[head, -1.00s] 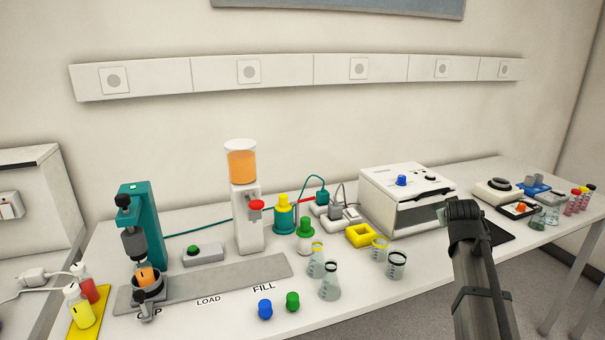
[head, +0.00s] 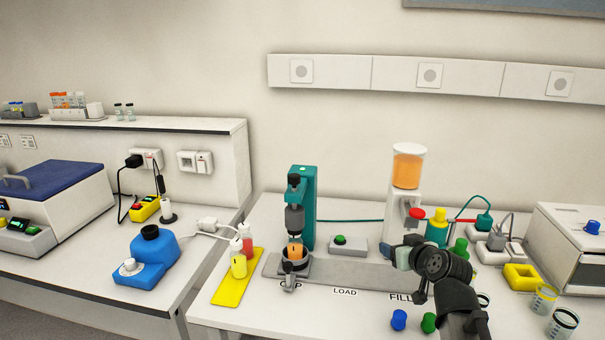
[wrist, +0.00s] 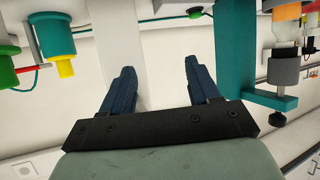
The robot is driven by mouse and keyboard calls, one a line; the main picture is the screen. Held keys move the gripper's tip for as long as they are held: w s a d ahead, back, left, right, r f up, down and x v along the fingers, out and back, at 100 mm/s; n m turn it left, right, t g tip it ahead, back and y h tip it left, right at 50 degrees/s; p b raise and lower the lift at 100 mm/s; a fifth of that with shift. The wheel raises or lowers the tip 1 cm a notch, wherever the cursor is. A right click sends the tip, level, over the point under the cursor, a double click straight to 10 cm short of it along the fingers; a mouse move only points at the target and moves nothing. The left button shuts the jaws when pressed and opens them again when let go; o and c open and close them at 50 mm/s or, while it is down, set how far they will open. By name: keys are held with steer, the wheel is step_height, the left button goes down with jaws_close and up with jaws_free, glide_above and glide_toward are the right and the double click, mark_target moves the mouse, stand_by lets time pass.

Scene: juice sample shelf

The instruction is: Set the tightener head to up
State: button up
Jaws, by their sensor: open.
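The tightener is a teal stand (head: 308,205) with a grey head (head: 294,219) and a black knob (head: 294,181) on top. The head is just above an orange sample (head: 295,252) in a dark round holder (head: 294,266); I cannot tell whether they touch. In the wrist view the teal stand (wrist: 236,45) and grey head (wrist: 283,73) are at the right, upside down. My gripper (head: 402,256) is right of the tightener, in front of the juice dispenser, apart from both. In the wrist view its dark blue fingers (wrist: 156,75) are open and empty.
A juice dispenser (head: 407,170) stands behind my gripper. A grey box with a green button (head: 348,244) stands between it and the tightener. A yellow mat (head: 228,285) with bottles lies left of the tightener. Blue (head: 398,320) and green (head: 428,322) caps lie in front.

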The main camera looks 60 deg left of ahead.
steer(key=s+a+r+n+g+y, duration=0.2)
steer(key=s+a+r, duration=0.1)
steer(key=s+a, duration=0.4)
steer(key=s+a+r+n+g+y, duration=0.1)
steer(key=s+a+r+g+y, duration=0.2)
steer(key=s+r, duration=0.9)
steer(key=shift+t+y, duration=0.5)
steer(key=shift+t, duration=0.2)
steer(key=w+a, duration=0.1)
steer(key=a, duration=0.3)
steer(key=w+a, duration=0.1)
steer(key=a, duration=0.4)
steer(key=w+a+r, duration=0.1)
steer(key=a, duration=0.4)
steer(key=shift+s, duration=0.1)
steer(key=shift+c, duration=0.3)
jaws_close()
